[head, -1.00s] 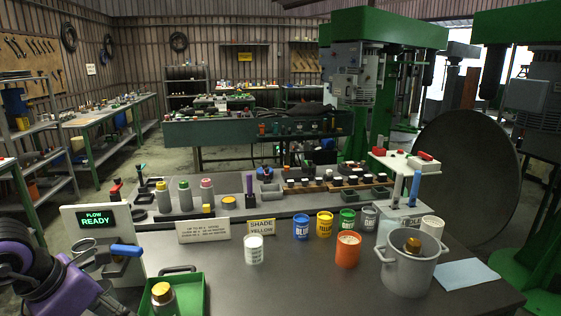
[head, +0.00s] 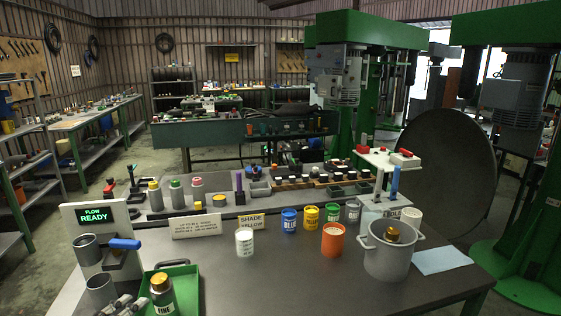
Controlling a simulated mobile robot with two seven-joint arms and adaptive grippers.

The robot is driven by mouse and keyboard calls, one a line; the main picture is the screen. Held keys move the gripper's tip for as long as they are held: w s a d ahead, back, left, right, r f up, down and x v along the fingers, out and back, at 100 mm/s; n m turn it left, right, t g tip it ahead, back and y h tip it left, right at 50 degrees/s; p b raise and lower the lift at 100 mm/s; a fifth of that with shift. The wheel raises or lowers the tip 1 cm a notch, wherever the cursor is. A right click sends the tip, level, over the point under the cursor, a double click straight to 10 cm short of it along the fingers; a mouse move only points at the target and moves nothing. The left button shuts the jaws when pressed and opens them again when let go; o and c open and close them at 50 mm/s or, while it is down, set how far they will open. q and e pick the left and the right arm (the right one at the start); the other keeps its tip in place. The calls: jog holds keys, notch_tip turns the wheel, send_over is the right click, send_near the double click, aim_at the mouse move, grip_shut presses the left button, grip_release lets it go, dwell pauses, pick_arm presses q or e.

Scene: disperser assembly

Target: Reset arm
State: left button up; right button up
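A small grey jointed metal part (head: 122,306) at the bottom left edge, in front of the green tray, looks like the tip of my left gripper. Most of it is cut off, so its opening cannot be told. My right gripper is not in view. The green tray (head: 191,297) holds a gold-capped bottle (head: 160,294).
On the dark table (head: 265,285) stand a white jar (head: 244,243), an orange tub (head: 333,240), several colored cans (head: 311,217), and a grey two-handled pot (head: 388,252). A blue cloth (head: 441,260) lies right. The front middle is clear.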

pick_arm(q)
jog(key=s+a+f+n+g+y, duration=0.1)
jog(key=s+f+n+g+y, duration=0.15)
jog(key=s+f+n, duration=0.5)
jog(key=s+f+n+g+y, duration=0.1)
jog(key=s+f+n+y, duration=0.25)
jog(key=f, duration=0.65)
jog(key=s+d+f+n+g, duration=0.1)
jog(key=s+d+f+n, duration=0.2)
jog(key=s+d+f, duration=0.2)
jog(key=s+d+f+n+g+p, duration=0.1)
jog(key=s+d+f+n, duration=0.3)
jog(key=s, duration=0.6)
notch_tip(320, 180, down, 2)
jog(key=shift+d+f+g, duration=0.1)
jog(key=shift+d+g, duration=0.65)
jog(key=shift+d, duration=0.4)
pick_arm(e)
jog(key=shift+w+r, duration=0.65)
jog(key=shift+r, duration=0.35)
